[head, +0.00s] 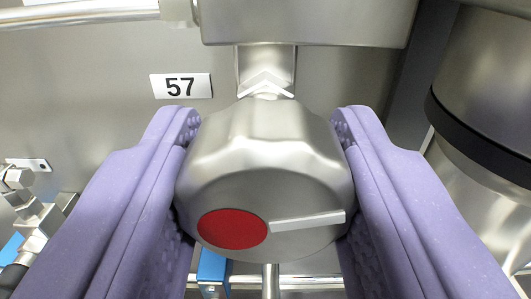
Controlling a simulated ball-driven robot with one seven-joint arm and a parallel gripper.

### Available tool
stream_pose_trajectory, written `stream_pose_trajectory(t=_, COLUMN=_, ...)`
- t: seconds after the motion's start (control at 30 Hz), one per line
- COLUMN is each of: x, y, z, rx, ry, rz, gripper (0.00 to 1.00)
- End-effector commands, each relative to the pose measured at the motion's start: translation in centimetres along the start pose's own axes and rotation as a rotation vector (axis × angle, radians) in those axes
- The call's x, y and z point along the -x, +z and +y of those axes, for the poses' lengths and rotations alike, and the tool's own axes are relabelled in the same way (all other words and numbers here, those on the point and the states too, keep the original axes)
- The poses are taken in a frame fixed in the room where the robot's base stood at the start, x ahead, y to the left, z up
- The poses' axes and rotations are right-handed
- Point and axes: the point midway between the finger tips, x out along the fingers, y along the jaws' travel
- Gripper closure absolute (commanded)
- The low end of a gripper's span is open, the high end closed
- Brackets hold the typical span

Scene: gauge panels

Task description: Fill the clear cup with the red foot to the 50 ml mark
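A metal knob (270,165) with a rounded, lobed body is in the middle of the head view. Its front face carries a red oval spot and a pale raised bar that points right and slightly up. My gripper (268,140) has its two purple padded fingers on the left and right sides of the knob, closed against it as far as I can see. A pale chevron mark sits just above the knob on its metal stem. The clear cup with the red foot is not in view.
A label reading 57 (181,86) is on the metal panel (75,110) at upper left. A metal box (305,22) is above the knob. A large metal cylinder (490,80) with a black band stands at right. Pipe fittings (38,215) are at left.

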Motion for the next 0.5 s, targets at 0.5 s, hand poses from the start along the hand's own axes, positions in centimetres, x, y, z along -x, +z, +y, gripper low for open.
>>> stream_pose_trajectory(t=0.5, x=0.02, y=0.29, z=0.0, rx=-0.224, ry=0.001, rz=0.0, gripper=0.86)
